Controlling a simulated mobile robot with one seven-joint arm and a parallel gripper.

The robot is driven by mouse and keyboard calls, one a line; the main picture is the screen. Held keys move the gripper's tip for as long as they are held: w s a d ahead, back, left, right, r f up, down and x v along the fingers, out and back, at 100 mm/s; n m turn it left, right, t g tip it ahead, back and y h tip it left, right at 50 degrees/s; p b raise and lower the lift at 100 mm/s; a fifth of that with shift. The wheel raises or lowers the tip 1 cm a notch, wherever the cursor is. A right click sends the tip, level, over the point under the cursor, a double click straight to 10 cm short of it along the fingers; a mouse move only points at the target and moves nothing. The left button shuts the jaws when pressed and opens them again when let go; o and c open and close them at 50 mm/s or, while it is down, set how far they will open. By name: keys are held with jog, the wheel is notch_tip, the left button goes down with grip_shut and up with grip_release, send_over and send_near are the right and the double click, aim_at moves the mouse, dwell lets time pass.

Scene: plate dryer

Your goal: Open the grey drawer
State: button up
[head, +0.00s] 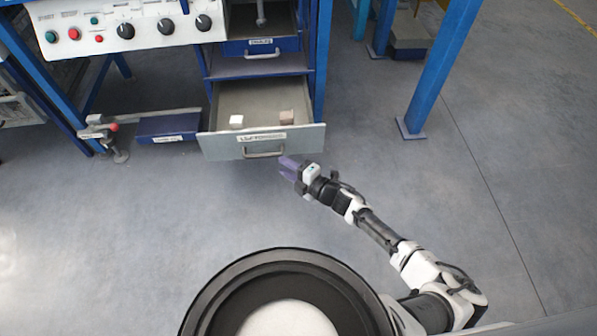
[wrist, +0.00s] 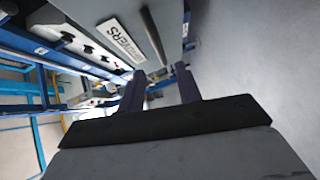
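The grey drawer (head: 222,145) is pulled out from the blue workbench in the head view, with its inside showing. Its metal handle (head: 264,154) is on the labelled front. A white block (head: 236,121) and a brownish block (head: 286,117) lie inside. My gripper (head: 288,166) is just right of the handle, close to the drawer front. In the wrist view my gripper (wrist: 160,72) has its two purple fingers apart with nothing held. The handle (wrist: 153,35) and grey drawer front (wrist: 120,12) are just beyond the fingertips. Whether a finger touches the handle I cannot tell.
A blue drawer (head: 262,47) with a handle is above the grey one. A control panel (head: 125,25) with knobs is at upper left. A blue box (head: 168,127) and a small clamp-like device (head: 108,137) stand left. A blue post (head: 432,75) stands right. Floor around my arm is clear.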

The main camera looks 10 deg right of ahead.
jog(key=shift+v, duration=2.3)
